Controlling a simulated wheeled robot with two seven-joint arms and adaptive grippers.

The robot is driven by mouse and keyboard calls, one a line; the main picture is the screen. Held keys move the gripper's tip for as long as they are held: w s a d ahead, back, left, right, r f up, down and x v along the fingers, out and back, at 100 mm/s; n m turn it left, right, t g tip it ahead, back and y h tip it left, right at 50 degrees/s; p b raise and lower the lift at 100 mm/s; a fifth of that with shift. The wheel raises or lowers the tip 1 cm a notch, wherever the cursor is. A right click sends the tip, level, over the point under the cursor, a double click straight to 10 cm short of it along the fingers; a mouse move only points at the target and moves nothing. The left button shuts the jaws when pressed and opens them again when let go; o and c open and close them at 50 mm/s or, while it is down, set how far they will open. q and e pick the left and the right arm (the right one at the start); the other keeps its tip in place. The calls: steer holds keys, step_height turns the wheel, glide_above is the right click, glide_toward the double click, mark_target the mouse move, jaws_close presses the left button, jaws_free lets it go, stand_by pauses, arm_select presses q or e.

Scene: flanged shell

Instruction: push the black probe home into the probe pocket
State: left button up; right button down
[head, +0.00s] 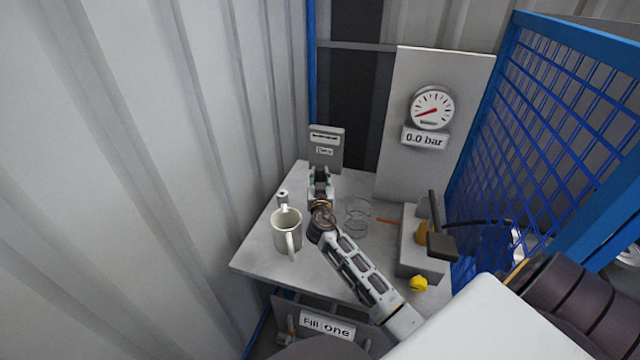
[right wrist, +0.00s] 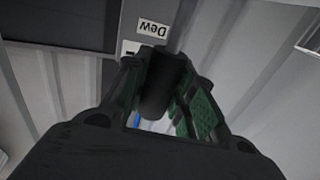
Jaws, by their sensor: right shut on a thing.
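My right gripper (head: 320,172) reaches up to the lower end of a grey wall unit (head: 326,140) labelled "Dew" at the back of the table. In the right wrist view, my right gripper (right wrist: 165,95) is shut on the black probe (right wrist: 158,88), a dark cylinder between its green-lined fingers. A grey rod runs on from the probe's far end, beside the Dew label (right wrist: 152,28). The head view does not clearly show the probe behind the gripper. I cannot make out the pocket's mouth or how deep the probe sits. My left gripper is not in view.
A mug (head: 287,234) stands on the table's left side, near a small grey cylinder (head: 282,197). Clear glassware (head: 357,217) stands right of my arm. A grey block with a black lever (head: 436,240) and a yellow knob (head: 419,284) are further right. Blue mesh (head: 540,130) bounds the right.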

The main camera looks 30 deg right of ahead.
mark_target(320, 167)
step_height(320, 167, up, 5)
steer(key=shift+f, duration=0.15)
steer(key=shift+r, duration=0.75)
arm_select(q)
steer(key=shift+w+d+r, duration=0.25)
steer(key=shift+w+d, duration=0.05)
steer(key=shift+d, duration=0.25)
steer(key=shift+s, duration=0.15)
